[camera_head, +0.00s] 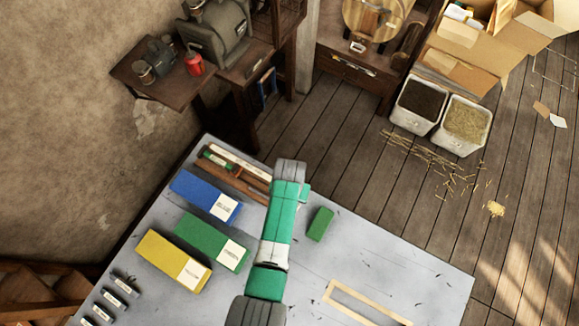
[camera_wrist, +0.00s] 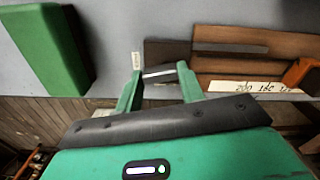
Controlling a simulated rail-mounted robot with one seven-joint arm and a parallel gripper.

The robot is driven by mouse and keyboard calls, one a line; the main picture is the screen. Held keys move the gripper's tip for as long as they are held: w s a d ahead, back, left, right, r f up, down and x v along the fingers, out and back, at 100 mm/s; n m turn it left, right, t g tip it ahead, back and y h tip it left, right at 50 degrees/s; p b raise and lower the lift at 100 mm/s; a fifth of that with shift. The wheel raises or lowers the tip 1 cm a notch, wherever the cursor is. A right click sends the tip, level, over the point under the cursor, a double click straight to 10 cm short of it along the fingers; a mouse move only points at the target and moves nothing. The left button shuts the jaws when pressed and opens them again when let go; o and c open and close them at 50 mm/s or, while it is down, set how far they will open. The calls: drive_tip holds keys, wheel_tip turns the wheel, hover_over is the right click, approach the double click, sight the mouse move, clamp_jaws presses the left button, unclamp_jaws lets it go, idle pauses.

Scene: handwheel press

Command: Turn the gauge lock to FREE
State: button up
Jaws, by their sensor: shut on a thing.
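The gauge is a brown wooden piece (camera_wrist: 230,66) with a pale numbered scale (camera_wrist: 248,87) in the wrist view. In the head view it lies at the table's far edge (camera_head: 232,180), partly covered by my arm. My gripper (camera_wrist: 158,76) has its two green fingers at the gauge's left end. They are shut on a small pale grey bar (camera_wrist: 158,71), which seems to be the gauge lock. Its marking and turned position cannot be read. A small white label (camera_wrist: 135,60) stands just beyond the left finger. In the head view my fingertips are hidden.
Blue (camera_head: 205,194), green (camera_head: 212,241) and yellow (camera_head: 173,260) labelled boxes stand left of my arm. An orange-brown block (camera_wrist: 300,72) sits right of the scale.

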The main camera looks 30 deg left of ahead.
drive_tip(key=shift+s+m, duration=0.1)
drive_tip(key=shift+m, duration=1.4)
drive_tip(key=o, duration=1)
wheel_tip(320, 180, up, 8)
drive_tip(key=shift+f+p, duration=0.1)
drive_tip(key=shift+p, duration=0.5)
